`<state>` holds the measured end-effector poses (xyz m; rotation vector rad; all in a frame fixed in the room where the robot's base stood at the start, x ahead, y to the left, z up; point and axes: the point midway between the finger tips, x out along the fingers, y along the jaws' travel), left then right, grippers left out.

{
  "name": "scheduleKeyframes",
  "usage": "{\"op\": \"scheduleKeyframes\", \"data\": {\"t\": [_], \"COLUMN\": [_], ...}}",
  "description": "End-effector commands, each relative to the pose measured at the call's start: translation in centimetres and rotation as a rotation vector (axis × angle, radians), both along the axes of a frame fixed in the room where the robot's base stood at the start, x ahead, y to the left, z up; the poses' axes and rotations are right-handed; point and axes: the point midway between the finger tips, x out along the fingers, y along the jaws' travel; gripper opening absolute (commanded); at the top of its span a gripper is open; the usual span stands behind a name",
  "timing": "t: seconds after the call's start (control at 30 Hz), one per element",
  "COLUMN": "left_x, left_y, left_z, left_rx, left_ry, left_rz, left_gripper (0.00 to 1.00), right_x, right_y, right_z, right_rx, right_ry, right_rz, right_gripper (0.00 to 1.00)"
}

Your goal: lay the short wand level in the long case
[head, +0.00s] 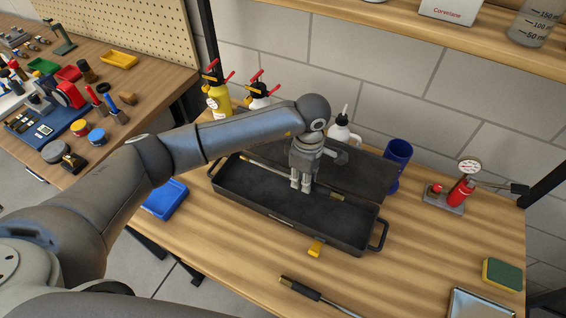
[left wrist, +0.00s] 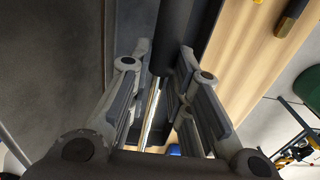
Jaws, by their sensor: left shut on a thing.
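The long case (head: 262,207) is a black open box on the wooden table, lid tipped back behind it. My left gripper (head: 302,186) points down into the case near its middle. In the left wrist view its fingers (left wrist: 160,105) close around a thin silver shaft (left wrist: 150,112) with a thick dark handle (left wrist: 176,38) beyond; this seems to be the short wand. In the head view the fingers hide part of it, so I cannot tell whether it touches the case floor. Another wand (head: 301,289) with a black grip lies on the table in front. My right gripper is out of view.
A blue tray (head: 165,199) stands left of the case. A blue cup (head: 397,160) and a red gauge device (head: 460,188) stand to the right. Bottles (head: 217,98) stand behind. A sponge (head: 502,275) and a metal tray (head: 480,304) lie front right.

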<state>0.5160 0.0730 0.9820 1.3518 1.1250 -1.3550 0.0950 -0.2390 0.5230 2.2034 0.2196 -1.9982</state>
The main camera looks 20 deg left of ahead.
Motion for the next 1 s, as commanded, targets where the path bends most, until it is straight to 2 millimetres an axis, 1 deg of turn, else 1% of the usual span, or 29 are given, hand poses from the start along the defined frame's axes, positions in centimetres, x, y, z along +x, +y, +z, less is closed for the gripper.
{"op": "scheduleKeyframes", "data": {"t": [0.03, 0.1, 0.37, 0.57, 0.93, 1.0], "left_x": [-0.1, -0.1, -0.1, -0.1, -0.1, -0.1], "left_y": [-0.5, -0.8, -0.9, -0.9, -0.9, -0.8], "left_z": [0.3, 0.1, -1.0, -2.7, -6.4, -7.3], "left_rx": [0.0, 0.002, 0.003, 0.002, 0.002, 0.002], "left_ry": [0.001, 0.0, -0.003, -0.001, 0.0, -0.004], "left_rz": [0.001, 0.005, 0.005, 0.005, 0.006, 0.005], "left_gripper": [0.0, 0.0, 0.0, 0.0, 0.0, 0.0], "right_x": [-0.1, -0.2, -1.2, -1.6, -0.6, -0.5], "right_y": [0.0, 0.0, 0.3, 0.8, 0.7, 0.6], "right_z": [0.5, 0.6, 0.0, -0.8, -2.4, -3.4], "right_rx": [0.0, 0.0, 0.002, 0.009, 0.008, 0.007], "right_ry": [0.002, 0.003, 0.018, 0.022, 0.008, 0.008], "right_rz": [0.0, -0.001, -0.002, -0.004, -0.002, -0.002], "right_gripper": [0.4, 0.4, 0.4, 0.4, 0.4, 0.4]}}
